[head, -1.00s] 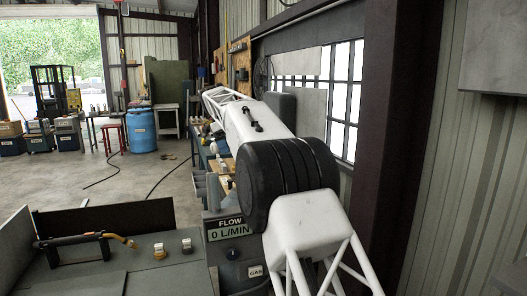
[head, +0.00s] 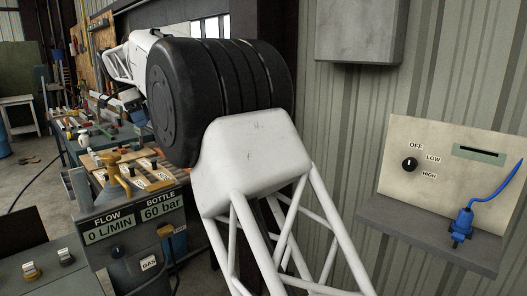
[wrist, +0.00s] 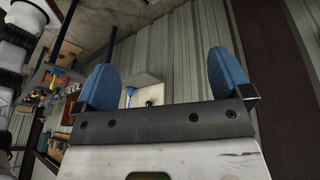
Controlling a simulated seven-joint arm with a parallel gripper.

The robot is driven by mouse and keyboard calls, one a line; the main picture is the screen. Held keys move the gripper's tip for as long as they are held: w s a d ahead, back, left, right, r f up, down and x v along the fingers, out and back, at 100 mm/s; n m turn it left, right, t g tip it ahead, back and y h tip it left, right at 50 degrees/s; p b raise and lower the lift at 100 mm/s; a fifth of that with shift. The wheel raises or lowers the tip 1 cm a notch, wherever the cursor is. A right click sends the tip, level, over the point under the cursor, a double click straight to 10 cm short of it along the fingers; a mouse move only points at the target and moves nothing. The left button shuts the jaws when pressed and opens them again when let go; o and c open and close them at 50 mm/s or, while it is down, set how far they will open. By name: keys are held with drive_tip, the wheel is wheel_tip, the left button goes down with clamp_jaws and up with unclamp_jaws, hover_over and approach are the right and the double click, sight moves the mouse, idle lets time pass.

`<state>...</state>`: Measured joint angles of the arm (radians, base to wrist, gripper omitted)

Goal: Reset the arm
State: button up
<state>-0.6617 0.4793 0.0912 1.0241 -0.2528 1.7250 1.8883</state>
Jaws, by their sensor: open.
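My gripper (wrist: 165,85) shows in the wrist view with its two blue fingers wide apart and nothing between them. It is open and empty. Beyond the fingers is the corrugated wall with a pale control panel, small and partly hidden by the gripper's bar. In the head view my white arm with its black joint fills the middle and reaches away to the upper left. My gripper is not visible in the head view.
A control panel (head: 437,160) with a knob (head: 409,164) and a blue plug (head: 462,224) is on the right wall. A grey box (head: 358,32) hangs above. A gas unit (head: 133,236) reads 0 L/MIN and 60 bar. A cluttered workbench (head: 72,150) stands behind it. Open floor lies left.

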drive_tip(key=s+d+r+n+y, duration=0.1)
drive_tip(key=s+d+n, duration=0.15)
drive_tip(key=d, duration=0.85)
drive_tip(key=s+d+r+n, duration=0.15)
drive_tip(key=s+d, duration=0.25)
drive_tip(key=d, duration=0.7)
drive_tip(key=s+d+f+n+y, duration=0.1)
drive_tip(key=s+d+f+n, duration=0.1)
drive_tip(key=s+d, duration=0.45)
drive_tip(key=s+d+f+n, duration=0.1)
drive_tip(key=s+d, duration=0.3)
drive_tip(key=d, duration=0.5)
drive_tip(key=s+d+f+n, duration=0.2)
drive_tip(key=s+d+f, duration=0.4)
drive_tip(key=s, duration=0.5)
drive_tip(key=s+d+f+n+t+y, duration=0.1)
drive_tip(key=s+d+f+n, duration=0.1)
drive_tip(key=s+d+f, duration=0.5)
drive_tip(key=s+d+f+n+t, duration=0.1)
drive_tip(key=s+d+f+n, duration=0.2)
drive_tip(key=s, duration=1.2)
drive_tip(key=d+f, duration=0.3)
drive_tip(key=f, duration=0.1)
drive_tip(key=shift+d+f, duration=0.15)
